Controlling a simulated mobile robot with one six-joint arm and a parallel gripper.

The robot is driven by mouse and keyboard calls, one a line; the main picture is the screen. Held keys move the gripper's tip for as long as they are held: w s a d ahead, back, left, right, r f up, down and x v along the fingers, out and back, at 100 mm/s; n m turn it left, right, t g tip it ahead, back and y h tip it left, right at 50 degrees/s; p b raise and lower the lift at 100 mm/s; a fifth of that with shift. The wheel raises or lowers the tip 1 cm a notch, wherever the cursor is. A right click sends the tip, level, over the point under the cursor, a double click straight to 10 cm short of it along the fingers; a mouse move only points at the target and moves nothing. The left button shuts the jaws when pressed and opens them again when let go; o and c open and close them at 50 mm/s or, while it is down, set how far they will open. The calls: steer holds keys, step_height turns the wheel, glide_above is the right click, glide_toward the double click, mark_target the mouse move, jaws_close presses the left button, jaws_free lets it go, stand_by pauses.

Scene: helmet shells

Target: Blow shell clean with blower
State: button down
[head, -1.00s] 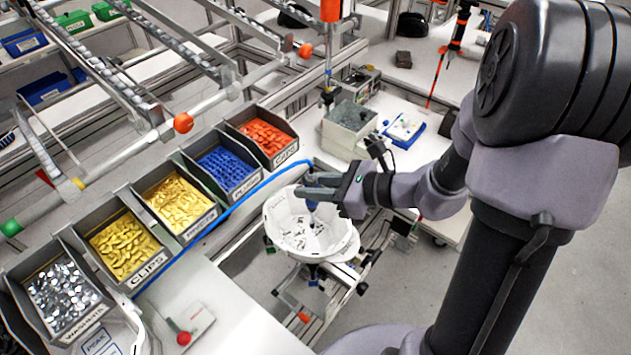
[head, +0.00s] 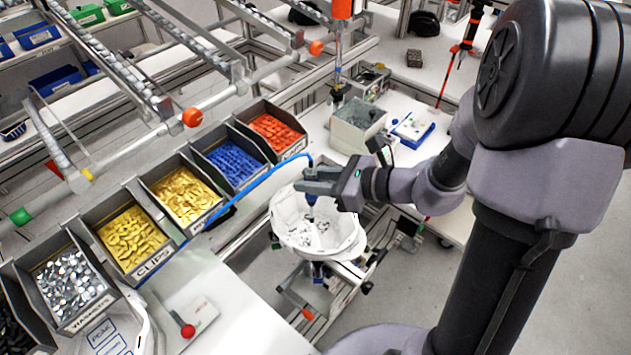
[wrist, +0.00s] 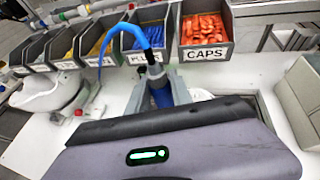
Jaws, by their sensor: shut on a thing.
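A white helmet shell (head: 330,238) sits open side up on a stand in the middle of the head view, with small dark and pale bits scattered on its inner floor. My gripper (head: 311,184) is shut on a blue blower (head: 311,199) and holds it over the shell's opening, nozzle pointing down. A blue hose (head: 262,180) runs from the top of the blower leftward past the bins. In the wrist view the blower (wrist: 160,90) stands upright between the fingers. The shell is mostly hidden there behind my gripper; only a pale rim shows.
A row of grey bins holds red caps (head: 274,132), blue plugs (head: 232,162), yellow clips (head: 130,238) and silver washers (head: 70,283). A grey box (head: 357,124) stands behind the shell. A red-knobbed fixture (head: 188,330) sits on the white bench at lower left.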

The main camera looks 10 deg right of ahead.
steer(key=shift+w+a, duration=0.85)
steer(key=shift+w, duration=0.3)
steer(key=shift+w+a+b, duration=0.15)
steer(key=shift+w+a, duration=0.5)
steer(key=shift+w, duration=0.25)
steer(key=shift+w+a+b, duration=0.15)
steer(key=shift+w+a, duration=0.5)
steer(key=shift+w, duration=0.25)
steer(key=shift+w+d+p, duration=0.15)
steer(key=shift+w+d, duration=0.45)
steer(key=shift+d, duration=0.2)
steer(key=shift+w+d+p, duration=0.15)
steer(key=shift+w+d, duration=0.4)
steer(key=shift+d, duration=0.3)
steer(key=shift+w+d+p, duration=0.15)
steer(key=shift+w+d, duration=0.45)
steer(key=shift+d, duration=0.2)
steer(key=shift+s+d, duration=0.65)
steer(key=shift+s, duration=0.3)
steer(key=shift+s+d, duration=0.65)
steer(key=shift+s, duration=0.25)
